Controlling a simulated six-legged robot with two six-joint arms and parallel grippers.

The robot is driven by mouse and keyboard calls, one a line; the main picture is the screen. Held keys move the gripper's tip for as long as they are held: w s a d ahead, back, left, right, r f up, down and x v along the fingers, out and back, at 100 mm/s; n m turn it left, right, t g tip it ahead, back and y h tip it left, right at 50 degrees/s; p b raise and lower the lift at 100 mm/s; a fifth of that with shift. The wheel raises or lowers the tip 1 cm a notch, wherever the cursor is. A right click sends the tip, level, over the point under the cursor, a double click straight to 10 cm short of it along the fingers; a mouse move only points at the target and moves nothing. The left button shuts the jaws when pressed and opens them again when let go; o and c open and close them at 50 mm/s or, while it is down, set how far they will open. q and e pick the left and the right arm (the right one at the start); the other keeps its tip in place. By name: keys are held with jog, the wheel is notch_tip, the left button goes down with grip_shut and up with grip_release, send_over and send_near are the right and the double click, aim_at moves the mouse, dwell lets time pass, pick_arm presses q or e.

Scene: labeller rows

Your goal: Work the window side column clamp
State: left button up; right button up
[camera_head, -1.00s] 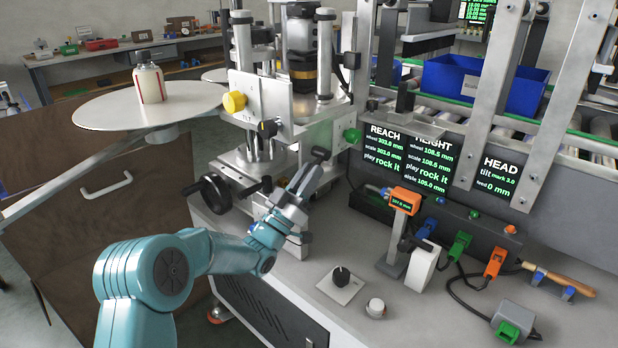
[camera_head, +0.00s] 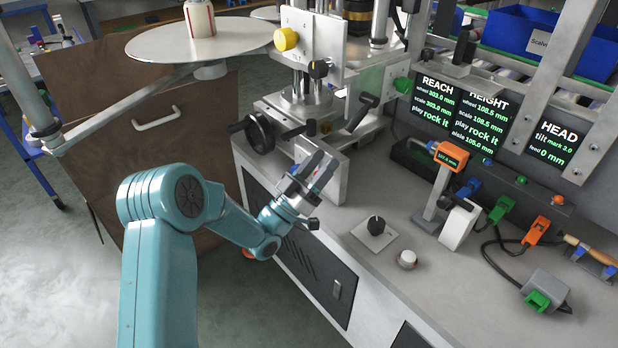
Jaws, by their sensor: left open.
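The machine's column stands on a metal base at the top middle. A black-handled lever (camera_head: 362,112) sticks up at the right of this base; I cannot tell whether it is the window side clamp. A yellow knob (camera_head: 286,39), a black knob (camera_head: 318,69) and a green knob (camera_head: 403,85) sit higher on the column assembly. My left gripper (camera_head: 321,168) is open and empty. Its grey fingers point up and to the right, in front of the base's metal block, below and left of the lever and apart from it. My right gripper is not in view.
A black handwheel (camera_head: 258,132) projects left of the base. A dial plate (camera_head: 375,233), white button (camera_head: 407,259) and orange display (camera_head: 450,156) stand on the bench (camera_head: 350,283). Display screens (camera_head: 481,123) are behind.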

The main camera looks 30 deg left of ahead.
pick_arm(q)
jog(key=v, duration=0.4)
jog(key=shift+s+f, duration=0.2)
